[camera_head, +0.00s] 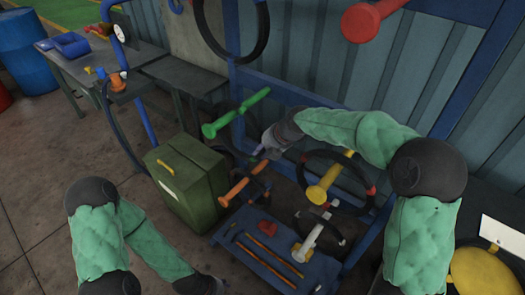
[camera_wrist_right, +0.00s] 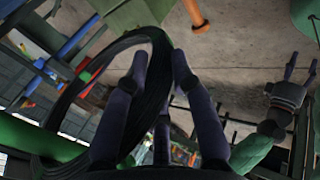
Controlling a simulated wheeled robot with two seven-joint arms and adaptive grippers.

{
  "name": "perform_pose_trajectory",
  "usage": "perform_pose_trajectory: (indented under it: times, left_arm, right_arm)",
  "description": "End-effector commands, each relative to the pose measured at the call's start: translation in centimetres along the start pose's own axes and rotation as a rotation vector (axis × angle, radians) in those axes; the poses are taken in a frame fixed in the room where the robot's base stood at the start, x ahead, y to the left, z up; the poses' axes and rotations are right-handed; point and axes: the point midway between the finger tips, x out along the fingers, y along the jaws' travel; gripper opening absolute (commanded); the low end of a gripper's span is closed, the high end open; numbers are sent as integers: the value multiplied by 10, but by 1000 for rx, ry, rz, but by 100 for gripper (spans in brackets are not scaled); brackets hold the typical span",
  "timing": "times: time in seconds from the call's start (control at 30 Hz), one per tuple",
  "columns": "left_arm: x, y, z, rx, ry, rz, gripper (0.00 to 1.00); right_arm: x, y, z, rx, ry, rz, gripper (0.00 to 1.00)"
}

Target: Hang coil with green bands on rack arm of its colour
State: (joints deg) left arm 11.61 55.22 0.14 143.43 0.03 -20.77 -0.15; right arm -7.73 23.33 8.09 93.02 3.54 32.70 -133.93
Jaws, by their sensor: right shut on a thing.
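The dark coil (camera_wrist_right: 86,82) fills the left of the right wrist view as a large ring, its rim running between my right fingers. My right gripper (camera_wrist_right: 163,58) is shut on it. In the head view this gripper (camera_head: 264,152) is just below and right of the green rack arm (camera_head: 236,114). The coil shows there only as a thin dark arc by the green arm, partly hidden; whether it encircles the arm I cannot tell. Its green bands are not clear. My left gripper (camera_wrist_right: 301,68) looks open and empty in the wrist view.
Orange (camera_head: 242,187), yellow (camera_head: 330,178), white (camera_head: 311,236) and red (camera_head: 372,18) rack arms stick out nearby, some with dark coils. A blue shelf (camera_head: 243,262) holds rods below. A green box (camera_head: 187,184) stands left. Open floor lies at lower left.

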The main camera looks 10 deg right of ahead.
Motion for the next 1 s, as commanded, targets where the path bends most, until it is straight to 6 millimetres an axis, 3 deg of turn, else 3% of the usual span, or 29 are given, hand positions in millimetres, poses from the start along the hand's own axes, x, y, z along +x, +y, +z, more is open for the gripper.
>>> perform_pose_trajectory:
  times: [0.97, 1.0]
  left_arm:
    - [10, -3, 0, 0, 0, 0, 54]
    - [10, -3, 0, 0, 0, 0, 54]
  right_arm:
    - [6, -4, 0, 1, 1, -2, 0]
    - [6, -5, 0, 1, 2, -3, 31]
